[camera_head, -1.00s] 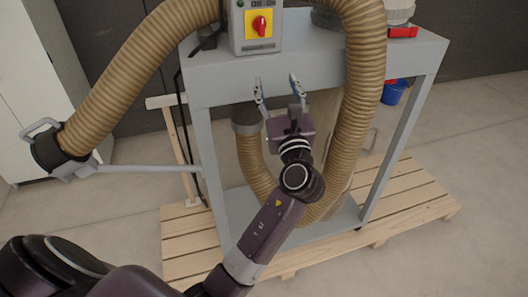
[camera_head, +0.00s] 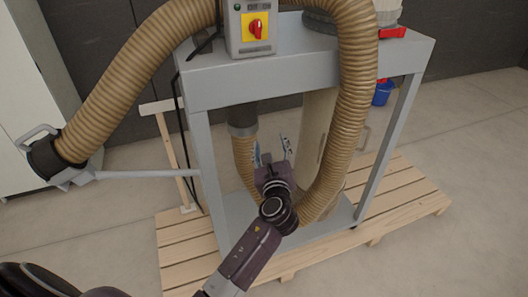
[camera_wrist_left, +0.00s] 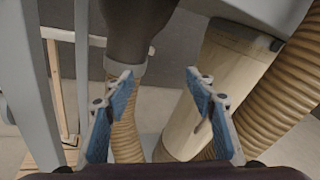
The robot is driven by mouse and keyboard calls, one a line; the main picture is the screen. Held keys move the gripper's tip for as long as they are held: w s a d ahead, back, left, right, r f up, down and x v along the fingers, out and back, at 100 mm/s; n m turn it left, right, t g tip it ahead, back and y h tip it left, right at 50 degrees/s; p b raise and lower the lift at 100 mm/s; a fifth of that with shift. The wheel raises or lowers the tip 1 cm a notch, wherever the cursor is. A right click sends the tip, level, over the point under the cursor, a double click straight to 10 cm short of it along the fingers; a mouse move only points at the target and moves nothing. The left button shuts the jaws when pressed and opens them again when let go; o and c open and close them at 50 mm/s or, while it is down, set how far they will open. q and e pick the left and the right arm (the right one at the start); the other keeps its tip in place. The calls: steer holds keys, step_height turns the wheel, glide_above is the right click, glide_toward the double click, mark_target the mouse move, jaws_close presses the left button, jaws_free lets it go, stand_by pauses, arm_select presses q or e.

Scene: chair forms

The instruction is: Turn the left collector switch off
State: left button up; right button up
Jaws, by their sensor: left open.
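The collector switch is a red rotary knob (camera_head: 257,29) on a yellow plate, on a grey control box (camera_head: 235,42) at the top of the grey frame in the head view. The red handle looks close to upright. My left gripper (camera_head: 272,150) is open and empty, below the frame's top and well below the switch. In the left wrist view its blue-padded fingers (camera_wrist_left: 160,112) are spread apart, with the hose and a pale cylinder beyond them. The switch is not in the wrist view. My right gripper is not in view.
The grey frame's top beam (camera_head: 300,77) lies between my gripper and the switch. Ribbed tan hoses (camera_head: 355,90) curve on both sides. The frame stands on a wooden pallet (camera_head: 400,200). Open floor lies at right.

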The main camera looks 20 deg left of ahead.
arm_select(q)
steer(key=shift+s+f, duration=0.15)
steer(key=shift+f, duration=0.75)
steer(key=s+d+f+n+g+h, duration=0.1)
steer(key=s+f+n+g+h, duration=0.3)
steer(key=f, duration=0.9)
steer(key=s+d+f+n+g+b, duration=0.15)
steer(key=s+f, duration=0.45)
steer(key=f, duration=0.7)
steer(key=s+d+f+n+g+h, duration=0.1)
steer(key=s+d+f+n+h, duration=0.3)
steer(key=f, duration=0.9)
steer(key=s+a+f+n+g, duration=0.1)
steer(key=s+f+n, duration=0.4)
steer(key=s, duration=0.9)
steer(key=s+a+f+n+g, duration=0.1)
steer(key=s+f+n+g, duration=0.3)
steer(key=s+f, duration=0.6)
steer(key=s+a+f+n+g, duration=0.1)
steer(key=s+f+n, duration=0.4)
steer(key=s, duration=1.4)
step_height(320, 180, down, 3)
steer(key=shift+s+a+r+n+g+b, duration=0.15)
steer(key=shift+s+a+n+g+b, duration=0.2)
steer(key=shift+g, duration=0.5)
steer(key=shift+w, duration=0.1)
